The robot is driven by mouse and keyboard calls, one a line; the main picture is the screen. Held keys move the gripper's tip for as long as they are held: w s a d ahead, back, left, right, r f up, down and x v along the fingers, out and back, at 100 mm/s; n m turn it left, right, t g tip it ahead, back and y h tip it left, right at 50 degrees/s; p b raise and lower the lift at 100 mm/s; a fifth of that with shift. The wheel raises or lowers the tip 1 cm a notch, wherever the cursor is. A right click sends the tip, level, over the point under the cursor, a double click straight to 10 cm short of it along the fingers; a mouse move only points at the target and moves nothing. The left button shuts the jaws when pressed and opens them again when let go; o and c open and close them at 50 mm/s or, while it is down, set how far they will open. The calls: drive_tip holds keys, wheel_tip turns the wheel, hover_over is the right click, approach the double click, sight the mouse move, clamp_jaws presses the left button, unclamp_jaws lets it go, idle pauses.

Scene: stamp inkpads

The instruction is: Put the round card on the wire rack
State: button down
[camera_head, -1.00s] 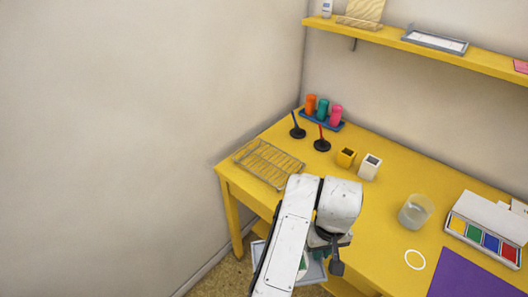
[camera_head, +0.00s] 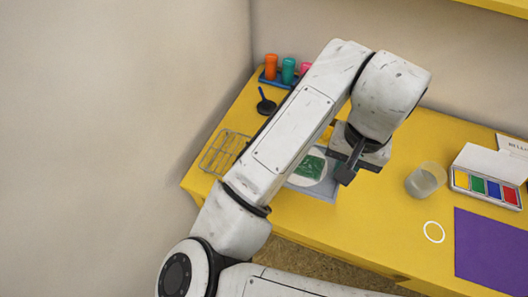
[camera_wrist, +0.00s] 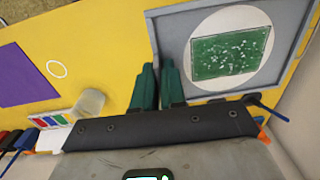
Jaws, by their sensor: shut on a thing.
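The round card (camera_head: 297,181), white with a green speckled square, lies flat in a grey tray (camera_head: 325,191). In the wrist view the card (camera_wrist: 235,20) and the tray (camera_wrist: 178,28) show close up, right of the fingers. My gripper (camera_wrist: 158,88) is shut on the tray's near side wall, one green-padded finger on each side. The wire rack (camera_head: 214,156) sits at the table's left end, partly hidden by my arm. No card shows on its visible part.
Cups in a blue holder (camera_head: 271,77) and a dark stamp or brush stand (camera_head: 266,105) are behind the rack. A glass (camera_head: 425,180), a paint box (camera_head: 486,183), a white ring (camera_head: 434,232) and a purple sheet (camera_head: 490,245) are at right.

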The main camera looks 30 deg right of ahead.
drive_tip(key=w+a+f, duration=0.1)
drive_tip(key=w, duration=0.1)
drive_tip(key=w+f, duration=0.1)
drive_tip(key=w, duration=0.2)
drive_tip(key=w+a+f+b, duration=0.1)
drive_tip(key=w+f, duration=0.1)
drive_tip(key=w, duration=0.1)
drive_tip(key=shift+w+a, duration=0.2)
drive_tip(key=shift+a, duration=0.1)
drive_tip(key=w+f, duration=0.1)
drive_tip(key=f, duration=0.1)
drive_tip(key=w+a+f, duration=0.1)
drive_tip(key=w, duration=0.1)
drive_tip(key=w+f, duration=0.1)
drive_tip(key=f, duration=0.1)
drive_tip(key=shift+w+a+f, duration=0.15)
drive_tip(key=shift+w+f, duration=0.1)
drive_tip(key=shift+f, duration=0.1)
drive_tip(key=shift+w+f, duration=0.1)
drive_tip(key=shift+f, duration=1.5)
drive_tip(key=c, duration=1.2)
unclamp_jaws()
wheel_tip(320, 180, up, 12)
drive_tip(key=shift+r, duration=0.1)
